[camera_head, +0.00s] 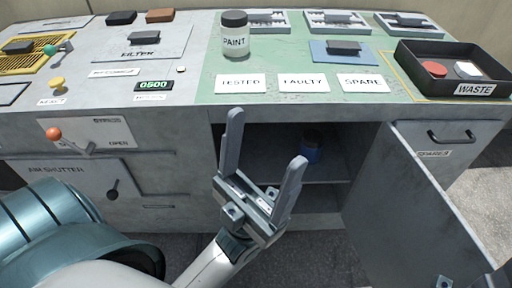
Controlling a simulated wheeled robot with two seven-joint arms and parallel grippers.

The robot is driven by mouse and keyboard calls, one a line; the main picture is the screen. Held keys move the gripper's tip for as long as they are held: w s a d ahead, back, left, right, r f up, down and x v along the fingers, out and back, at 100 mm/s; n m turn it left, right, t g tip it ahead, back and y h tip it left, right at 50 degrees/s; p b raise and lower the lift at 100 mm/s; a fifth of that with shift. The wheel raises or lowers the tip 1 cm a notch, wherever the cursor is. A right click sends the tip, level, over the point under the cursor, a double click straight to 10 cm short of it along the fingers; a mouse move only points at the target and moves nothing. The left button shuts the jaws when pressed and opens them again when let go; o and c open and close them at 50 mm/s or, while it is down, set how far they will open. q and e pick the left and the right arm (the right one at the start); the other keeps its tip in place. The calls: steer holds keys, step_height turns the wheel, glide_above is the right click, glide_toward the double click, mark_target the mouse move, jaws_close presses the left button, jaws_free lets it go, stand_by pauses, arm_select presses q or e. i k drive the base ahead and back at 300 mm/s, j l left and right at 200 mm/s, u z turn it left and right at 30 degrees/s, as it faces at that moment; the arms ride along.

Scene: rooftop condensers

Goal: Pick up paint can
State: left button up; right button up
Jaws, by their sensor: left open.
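A clear jar with a dark lid and a PAINT label (235,42) stands upright on the green part of the counter. A small blue can with a dark top (311,152) stands on a shelf inside the open cabinet; I see no label on it. My left gripper (267,137) is open and empty, its fingers pointing up in front of the cabinet opening. The blue can shows just beyond its right finger, apart from it. A small grey piece at the bottom right edge (444,282) looks like part of my right gripper; its fingers are out of view.
A black WASTE tray (412,78) with a red disc sits at the counter's right. TESTED, FAULTY and SPARE labels line the green area. Levers and a shutter panel (70,195) are at left.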

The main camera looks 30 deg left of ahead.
mark_target(235, 24)
steer(key=k+j, duration=0.5)
steer(key=j+u, duration=0.1)
steer(key=u, duration=1.5)
